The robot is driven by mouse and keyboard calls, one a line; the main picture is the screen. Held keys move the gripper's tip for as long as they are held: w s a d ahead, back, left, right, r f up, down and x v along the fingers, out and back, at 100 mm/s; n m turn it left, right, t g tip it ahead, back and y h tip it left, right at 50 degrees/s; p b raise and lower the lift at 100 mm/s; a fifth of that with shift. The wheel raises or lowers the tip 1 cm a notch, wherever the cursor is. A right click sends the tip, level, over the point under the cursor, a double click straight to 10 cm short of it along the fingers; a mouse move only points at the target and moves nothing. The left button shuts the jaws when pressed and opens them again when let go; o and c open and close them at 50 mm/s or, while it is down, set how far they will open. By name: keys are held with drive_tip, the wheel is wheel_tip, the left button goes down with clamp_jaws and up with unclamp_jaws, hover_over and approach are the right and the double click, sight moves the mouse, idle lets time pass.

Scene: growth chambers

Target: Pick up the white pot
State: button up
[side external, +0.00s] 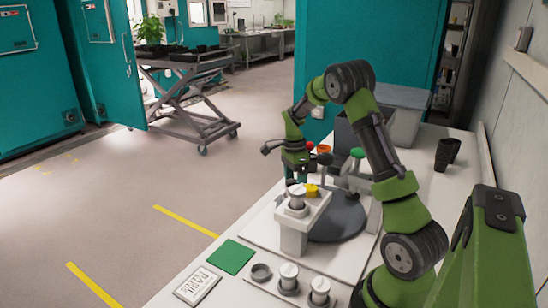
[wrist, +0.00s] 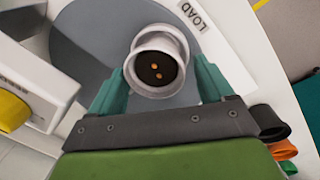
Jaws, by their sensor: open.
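In the side view my gripper (side external: 297,164) hangs low behind the white device, and I cannot pick out this pot there with certainty. Other white, pot-like items (side external: 289,272) stand near the front of the bench, and one (side external: 297,194) is on the white device.
The white device (side external: 294,238) with a yellow knob (side external: 312,190) stands beside the grey disc (side external: 345,218). A LOAD label (wrist: 195,15) lies near the pot.

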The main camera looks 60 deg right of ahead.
drive_tip(key=shift+f, duration=0.15)
drive_tip(key=c, duration=0.9)
